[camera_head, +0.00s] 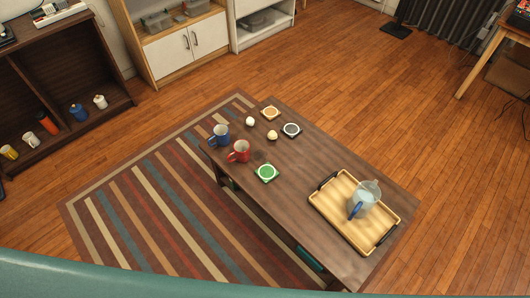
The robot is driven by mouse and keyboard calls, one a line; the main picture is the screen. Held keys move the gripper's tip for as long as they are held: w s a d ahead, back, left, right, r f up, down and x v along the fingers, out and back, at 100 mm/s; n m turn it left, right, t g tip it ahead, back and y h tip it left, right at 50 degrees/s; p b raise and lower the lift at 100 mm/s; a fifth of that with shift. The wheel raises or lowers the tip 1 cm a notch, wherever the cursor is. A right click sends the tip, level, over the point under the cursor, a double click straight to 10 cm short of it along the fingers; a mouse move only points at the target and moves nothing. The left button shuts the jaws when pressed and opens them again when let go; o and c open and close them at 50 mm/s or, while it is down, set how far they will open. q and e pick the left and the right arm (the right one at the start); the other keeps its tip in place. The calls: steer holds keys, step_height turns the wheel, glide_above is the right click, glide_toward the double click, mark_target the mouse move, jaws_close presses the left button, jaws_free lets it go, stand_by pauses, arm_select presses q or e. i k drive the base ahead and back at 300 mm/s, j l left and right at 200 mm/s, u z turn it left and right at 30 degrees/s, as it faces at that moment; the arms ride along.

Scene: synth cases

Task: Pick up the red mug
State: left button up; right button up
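The red mug (239,151) stands upright near the left edge of the dark wooden coffee table (301,189). A blue mug (220,136) stands just behind and to the left of it, close to the table's far-left corner. The red mug's handle points toward the lower left. Neither of my grippers shows in the head view, so nothing is seen holding or touching the mug.
Two small pale balls, an orange coaster (270,112) and a black one (291,130) lie behind. A wooden tray (381,242) holds a pitcher (364,199). A striped rug (150,205) lies left of the table.

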mark_target(241, 147)
steer(key=i+j+z, duration=0.1)
steer(key=j+z, duration=0.6)
steer(key=i+j+z, duration=0.1)
steer(key=j+z, duration=0.2)
